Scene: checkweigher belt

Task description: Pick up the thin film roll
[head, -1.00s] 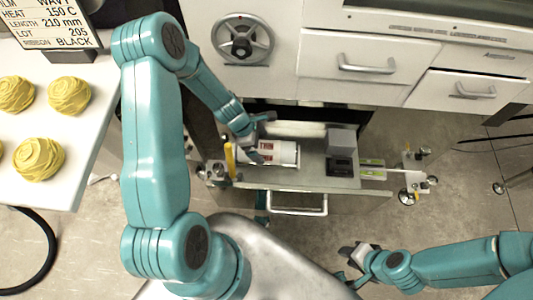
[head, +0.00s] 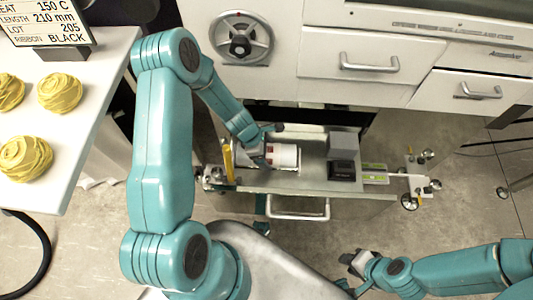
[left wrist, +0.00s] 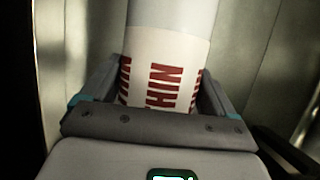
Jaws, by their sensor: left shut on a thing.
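The thin film roll (head: 285,156) is a white cylinder with red marks, over the open drawer in the head view. In the left wrist view the roll (left wrist: 165,55) fills the space between the fingers and shows red lettering, partly readable as "HIN". My left gripper (head: 258,150) is shut around it; its fingers (left wrist: 150,90) lie on both sides of the label. Whether the roll touches the drawer floor cannot be told. My right gripper (head: 350,268) is low in the head view, away from the drawer and empty; its jaw opening is unclear.
White cabinet drawers (head: 355,65) are behind. A white table (head: 100,120) with yellow bundles (head: 60,92) is at left.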

